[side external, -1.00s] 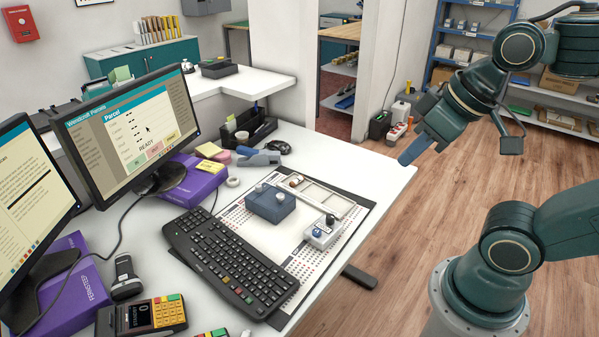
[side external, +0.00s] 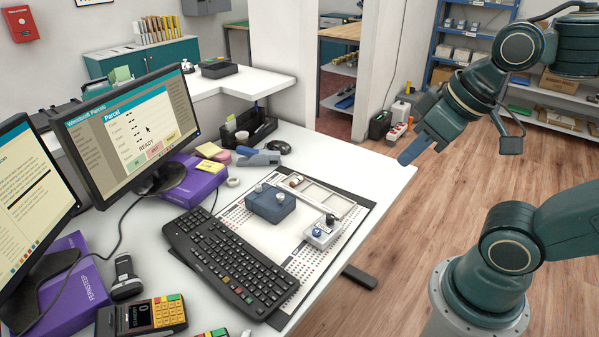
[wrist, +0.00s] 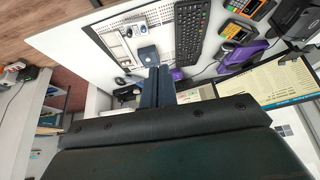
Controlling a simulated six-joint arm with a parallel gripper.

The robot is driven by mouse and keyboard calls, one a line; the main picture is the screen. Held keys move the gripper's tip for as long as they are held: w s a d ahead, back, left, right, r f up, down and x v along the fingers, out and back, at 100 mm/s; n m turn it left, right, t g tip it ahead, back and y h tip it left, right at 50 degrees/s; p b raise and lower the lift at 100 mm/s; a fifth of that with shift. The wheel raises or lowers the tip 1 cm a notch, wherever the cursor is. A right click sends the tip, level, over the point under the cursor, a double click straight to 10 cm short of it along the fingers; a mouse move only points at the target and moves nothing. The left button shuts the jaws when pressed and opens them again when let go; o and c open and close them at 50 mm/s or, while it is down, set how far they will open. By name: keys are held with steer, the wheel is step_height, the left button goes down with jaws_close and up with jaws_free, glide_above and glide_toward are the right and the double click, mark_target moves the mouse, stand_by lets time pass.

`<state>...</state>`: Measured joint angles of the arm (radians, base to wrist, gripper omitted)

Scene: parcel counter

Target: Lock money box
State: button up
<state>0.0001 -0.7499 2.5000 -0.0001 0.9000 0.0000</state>
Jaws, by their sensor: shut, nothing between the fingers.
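A dark box with a green top (side external: 219,69) stands on the rear counter. I cannot tell for sure which of these is the money box, and no lock state is readable. My gripper (side external: 408,158) is shut and empty, in the air by the counter's right corner, apart from both boxes. Its fingers also show in the wrist view (wrist: 157,72).
A pale tray (side external: 320,196) and a small white unit with a blue button (side external: 322,232) lie on the mat (side external: 262,232). A keyboard (side external: 232,262), monitor (side external: 135,125) and card terminal (side external: 150,314) crowd the left. The counter's far right corner (side external: 375,172) is clear.

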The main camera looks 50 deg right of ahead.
steer(key=o, duration=0.7)
steer(key=shift+w, duration=0.1)
steer(key=shift+o, duration=0.6)
steer(key=shift+w+r, duration=0.15)
steer(key=shift+w, duration=0.15)
steer(key=w+d+f+m, duration=0.1)
steer(key=w+d, duration=0.1)
steer(key=w, duration=0.9)
steer(key=w+d+f+m, duration=0.1)
steer(key=w, duration=1.1)
steer(key=w+d+f+m+g+h, duration=0.1)
steer(key=w+d+f, duration=0.2)
steer(key=w+f, duration=0.6)
steer(key=m, duration=0.1)
glide_toward(258, 185)
steer(key=a+v, duration=0.1)
steer(key=v, duration=0.5)
steer(key=shift+w+d+f+h, duration=0.1)
steer(key=shift+w+f+h, duration=0.2)
steer(key=shift+f, duration=0.15)
steer(key=shift+x, duration=6.7)
